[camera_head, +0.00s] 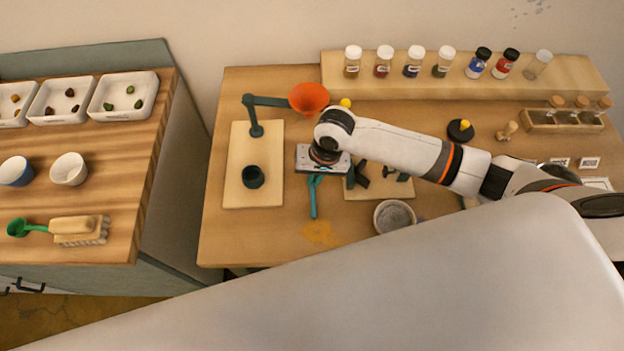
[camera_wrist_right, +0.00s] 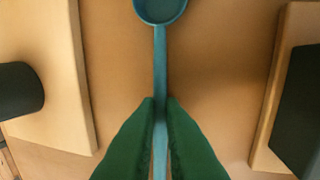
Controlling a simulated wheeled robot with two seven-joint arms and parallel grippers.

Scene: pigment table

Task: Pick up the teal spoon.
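The teal spoon (camera_wrist_right: 160,60) lies lengthwise in the right wrist view, its bowl at the top edge and its handle running down between my two green fingers. In the head view the spoon's handle (camera_head: 313,207) points toward the table's front edge, and its bowl is hidden beneath my right gripper. My right gripper (camera_wrist_right: 160,102) has its fingers close together on both sides of the handle, seemingly touching it. In the head view the right gripper (camera_head: 315,181) is low over the wooden table. I cannot tell if the spoon is lifted. My left gripper is out of view.
A board (camera_head: 236,195) with a dark cup (camera_head: 253,179) and an orange funnel (camera_head: 309,97) on an arm stands left. Another board (camera_head: 402,190) with dark parts is close on the right. A grey-filled bowl (camera_head: 394,217) sits nearer. Jars line the back shelf (camera_head: 440,88).

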